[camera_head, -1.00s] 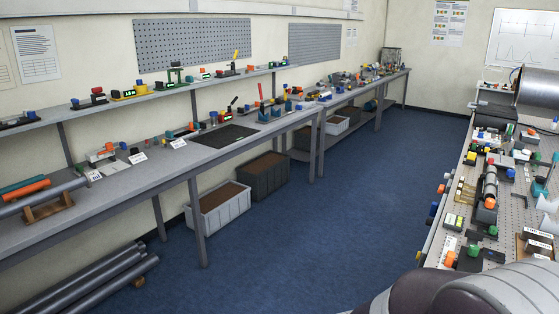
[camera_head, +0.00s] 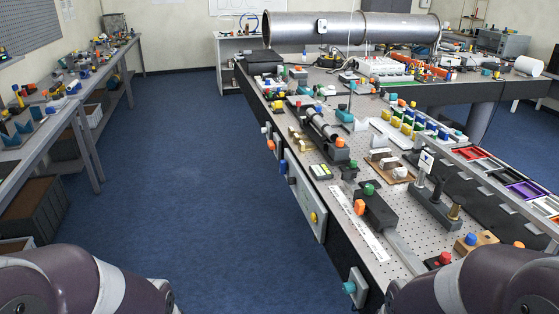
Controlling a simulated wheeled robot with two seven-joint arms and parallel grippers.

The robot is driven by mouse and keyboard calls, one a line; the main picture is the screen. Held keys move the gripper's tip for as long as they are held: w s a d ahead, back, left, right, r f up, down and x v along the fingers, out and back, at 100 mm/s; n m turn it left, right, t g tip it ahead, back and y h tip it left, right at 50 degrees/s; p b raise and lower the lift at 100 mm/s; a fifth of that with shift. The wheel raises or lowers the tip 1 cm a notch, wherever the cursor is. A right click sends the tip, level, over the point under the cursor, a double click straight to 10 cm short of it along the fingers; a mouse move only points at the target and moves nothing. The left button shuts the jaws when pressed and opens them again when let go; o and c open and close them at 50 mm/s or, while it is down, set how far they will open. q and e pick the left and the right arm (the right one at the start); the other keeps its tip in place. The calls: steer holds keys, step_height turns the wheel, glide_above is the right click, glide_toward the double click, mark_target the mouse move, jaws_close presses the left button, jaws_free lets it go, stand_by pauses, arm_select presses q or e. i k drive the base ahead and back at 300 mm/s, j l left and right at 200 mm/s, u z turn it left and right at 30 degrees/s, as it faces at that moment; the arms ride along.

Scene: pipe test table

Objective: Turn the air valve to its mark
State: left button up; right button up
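The pipe test table (camera_head: 402,212) runs from the lower right toward the back, with a perforated grey top. Several coloured knobs are on its left side, including a yellow knob (camera_head: 313,217) on a grey plate (camera_head: 304,197) and a teal knob (camera_head: 349,288) on a small plate lower down. An orange knob (camera_head: 359,207) and a green knob (camera_head: 369,189) are at a dark block on the top. I cannot tell which fitting is the air valve, and no mark can be made out. Only upper parts of my two arms show at the bottom corners; neither gripper is in view.
A large metal pipe (camera_head: 375,27) lies across the table's far end. Small fittings crowd the top, with coloured trays (camera_head: 527,190) at the right. A long bench (camera_head: 52,130) with crates below stands at the left. Blue floor (camera_head: 190,170) between them is clear.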

mark_target(284, 166)
steer(key=i, duration=0.7)
steer(key=i+j+z, duration=0.1)
steer(key=i+j, duration=1.05)
steer(key=j, duration=0.2)
steer(key=i+j+z, duration=0.15)
steer(key=i+j, duration=0.45)
steer(key=j, duration=0.1)
